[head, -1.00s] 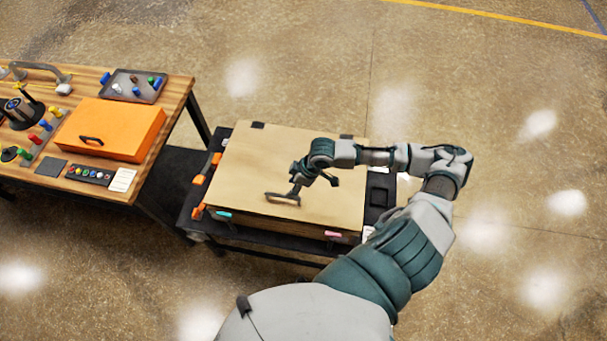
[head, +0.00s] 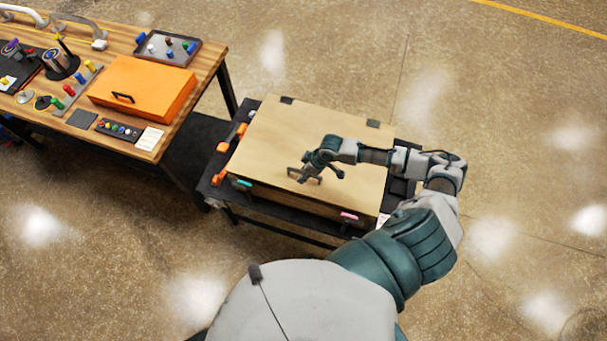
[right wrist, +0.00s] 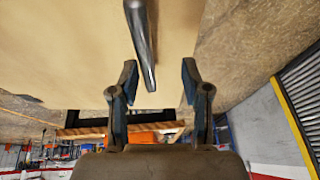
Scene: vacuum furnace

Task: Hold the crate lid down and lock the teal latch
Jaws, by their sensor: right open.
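The wooden crate with its pale, flat lid (head: 310,135) stands on a dark cart, and the lid looks closed. A dark bar handle (head: 304,174) sits near the lid's front edge. The teal latch (head: 242,184) is on the crate's front, near its left corner; its locking state is too small to tell. My right gripper (head: 321,177) is open and empty over the lid, close beside the handle. In the right wrist view the handle (right wrist: 141,45) shows between and beyond the open fingertips (right wrist: 159,72). My left gripper is not in view.
A pink latch (head: 349,216) is on the crate's front at the right. Orange clamps (head: 222,147) stand along the cart's left side. A wooden workbench (head: 205,70) with an orange case (head: 145,88) stands to the left. Floor at the right is clear.

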